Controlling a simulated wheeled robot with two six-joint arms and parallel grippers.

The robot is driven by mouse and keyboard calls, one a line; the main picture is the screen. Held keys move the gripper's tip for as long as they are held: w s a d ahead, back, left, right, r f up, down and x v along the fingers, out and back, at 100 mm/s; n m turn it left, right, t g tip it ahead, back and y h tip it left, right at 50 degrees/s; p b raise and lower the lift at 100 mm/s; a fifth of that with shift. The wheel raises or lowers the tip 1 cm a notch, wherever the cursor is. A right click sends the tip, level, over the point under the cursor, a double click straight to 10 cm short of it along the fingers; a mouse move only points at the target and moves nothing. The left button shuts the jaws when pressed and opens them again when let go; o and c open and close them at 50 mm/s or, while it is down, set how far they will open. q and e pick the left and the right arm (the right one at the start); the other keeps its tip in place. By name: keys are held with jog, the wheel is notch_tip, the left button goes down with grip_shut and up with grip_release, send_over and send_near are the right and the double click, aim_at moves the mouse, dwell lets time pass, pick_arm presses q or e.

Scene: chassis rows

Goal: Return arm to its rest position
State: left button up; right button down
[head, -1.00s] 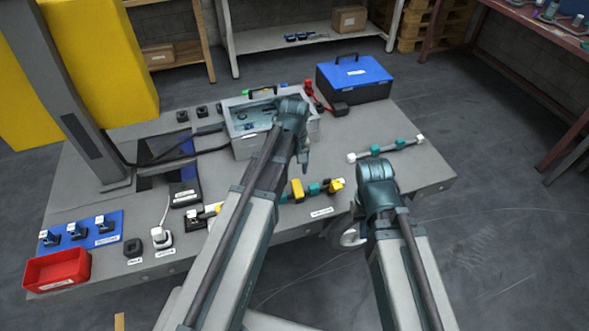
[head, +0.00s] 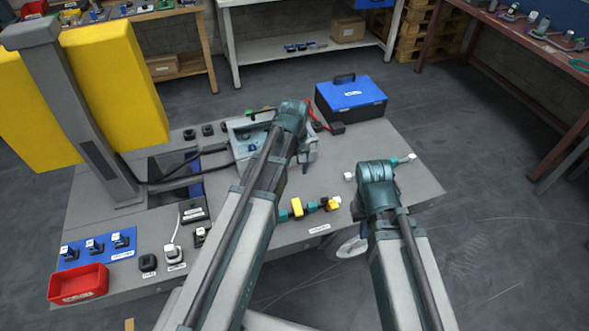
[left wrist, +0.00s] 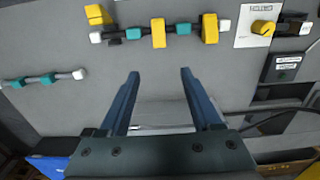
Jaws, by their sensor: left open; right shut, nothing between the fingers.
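My left arm (head: 255,205) reaches forward over the grey table and bends down at its far joint, partly covering the open grey box. My left gripper (left wrist: 159,74) is open and empty in the left wrist view, its two blue fingers spread above the grey tabletop. No object is between the fingers. My right arm (head: 400,255) extends forward near the table's front right edge. Its far joint (head: 378,185) covers part of a rod with teal and white parts. The right gripper itself does not show.
The grey table (head: 405,150) carries a black toolbox with a blue lid (head: 351,98), a grey box (head: 243,150), a rod with yellow and teal parts (head: 297,208), a red bin (head: 78,285) and a blue mat (head: 97,248). A yellow panel stands at left (head: 115,85).

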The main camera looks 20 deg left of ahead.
pick_arm(q)
jog(key=s+d+m+y, duration=0.1)
jog(key=s+d+m, duration=0.9)
jog(key=s, duration=0.5)
jog(key=shift+s+d+r+m+p, duration=0.3)
jog(key=shift+d+r+p, duration=0.05)
jog(key=shift+d, duration=0.35)
pick_arm(e)
jog(key=shift+r, duration=0.3)
